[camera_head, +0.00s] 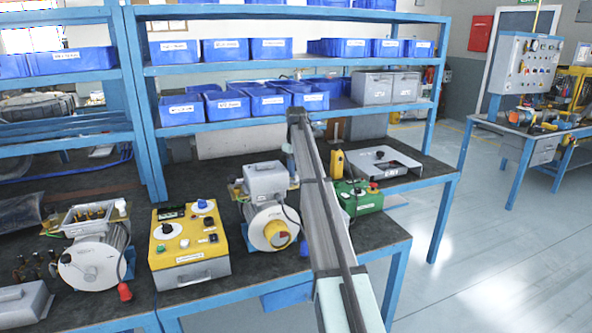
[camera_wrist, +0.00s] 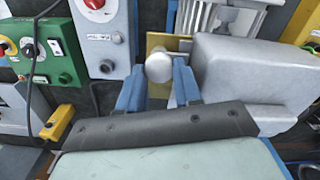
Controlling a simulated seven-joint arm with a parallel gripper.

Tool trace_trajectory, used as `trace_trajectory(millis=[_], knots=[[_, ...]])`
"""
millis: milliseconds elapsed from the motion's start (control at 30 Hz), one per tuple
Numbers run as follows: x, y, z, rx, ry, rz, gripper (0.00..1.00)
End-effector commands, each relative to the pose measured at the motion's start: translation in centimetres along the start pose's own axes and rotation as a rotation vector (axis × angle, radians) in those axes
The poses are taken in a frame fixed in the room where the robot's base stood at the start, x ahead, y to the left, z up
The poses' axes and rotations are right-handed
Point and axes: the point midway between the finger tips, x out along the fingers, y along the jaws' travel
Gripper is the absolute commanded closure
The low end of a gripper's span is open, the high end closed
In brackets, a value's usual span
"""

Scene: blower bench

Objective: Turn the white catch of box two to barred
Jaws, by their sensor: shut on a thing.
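The white catch (camera_wrist: 158,67) is a round white knob in front of a brass-coloured plate (camera_wrist: 164,44) in the wrist view. My gripper (camera_wrist: 158,84) has its two blue fingers on either side of the knob and is shut on it. The grey box (camera_wrist: 250,75) is right beside the plate; I take it for the grey lidded box (camera_head: 266,180) on the motor in the head view. My arm hides the gripper and this catch in the head view. No mark that reads barred is visible, so I cannot tell the catch's setting.
A green control box (camera_head: 358,199) stands right of the motor. A yellow control box (camera_head: 188,246) stands left of it. Further left, a second motor (camera_head: 92,264) carries an open box with another white knob (camera_head: 121,205). Shelves with blue bins (camera_head: 271,48) stand behind.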

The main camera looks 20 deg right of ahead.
Motion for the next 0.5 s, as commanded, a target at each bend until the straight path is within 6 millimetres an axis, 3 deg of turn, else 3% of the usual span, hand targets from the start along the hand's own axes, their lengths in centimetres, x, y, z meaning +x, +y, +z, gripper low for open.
trace_trajectory(millis=[467, 500], knots=[[-0.02, -0.02, 0.02, -0.015, 0.0, 0.0, 0.97], [-0.02, -0.02, 0.02, -0.015, 0.0, 0.0, 0.64]])
